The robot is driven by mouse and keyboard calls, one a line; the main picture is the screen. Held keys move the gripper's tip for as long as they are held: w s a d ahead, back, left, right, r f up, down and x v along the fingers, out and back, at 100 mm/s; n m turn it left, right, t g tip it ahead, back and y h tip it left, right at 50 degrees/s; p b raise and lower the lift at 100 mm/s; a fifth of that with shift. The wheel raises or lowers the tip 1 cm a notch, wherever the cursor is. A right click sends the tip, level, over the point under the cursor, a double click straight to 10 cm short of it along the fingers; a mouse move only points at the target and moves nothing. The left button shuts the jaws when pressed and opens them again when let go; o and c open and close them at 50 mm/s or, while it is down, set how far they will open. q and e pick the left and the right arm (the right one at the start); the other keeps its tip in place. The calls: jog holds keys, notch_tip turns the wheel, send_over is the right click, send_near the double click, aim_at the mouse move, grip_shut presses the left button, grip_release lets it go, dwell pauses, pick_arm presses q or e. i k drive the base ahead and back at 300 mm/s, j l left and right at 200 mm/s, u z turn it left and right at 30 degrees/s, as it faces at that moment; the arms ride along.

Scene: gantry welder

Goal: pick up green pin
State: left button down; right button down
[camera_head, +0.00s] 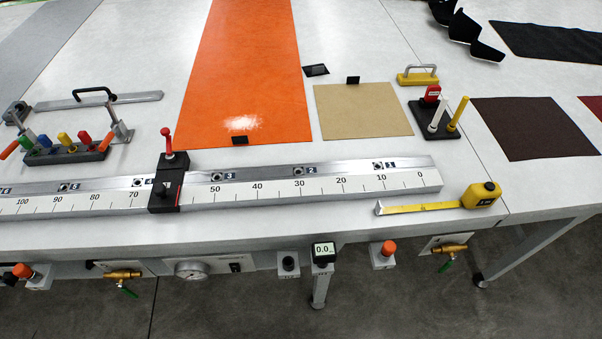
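The green pin (27,139) stands in a dark rack (75,156) at the left of the table. It is the leftmost in a row with a blue pin (44,141), a yellow pin (64,138) and a red pin (84,138). The pins' lower parts are hidden in the rack. An orange handle (9,149) lies just left of the green pin, and another orange handle (106,142) is at the rack's right end. Neither of my grippers is in view.
A long ruler rail (300,184) with a black slider (167,187) runs along the table's front, in front of the rack. A metal bar with a black handle (97,101) lies behind the rack. An orange sheet (246,70) lies farther right. A tape measure (481,194) sits at the front right.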

aim_at(24, 141)
jog(key=u, duration=1.65)
jog(key=i+j+z, duration=0.1)
jog(key=z, duration=0.3)
jog(key=i+j+z, duration=0.1)
jog(key=j+z, duration=0.35)
jog(key=i+j+z, duration=0.2)
jog(key=j, duration=0.55)
jog(key=j+z, duration=0.15)
jog(key=j, duration=0.65)
jog(key=i+j+z, duration=0.2)
jog(key=j, duration=0.6)
jog(key=k, duration=0.1)
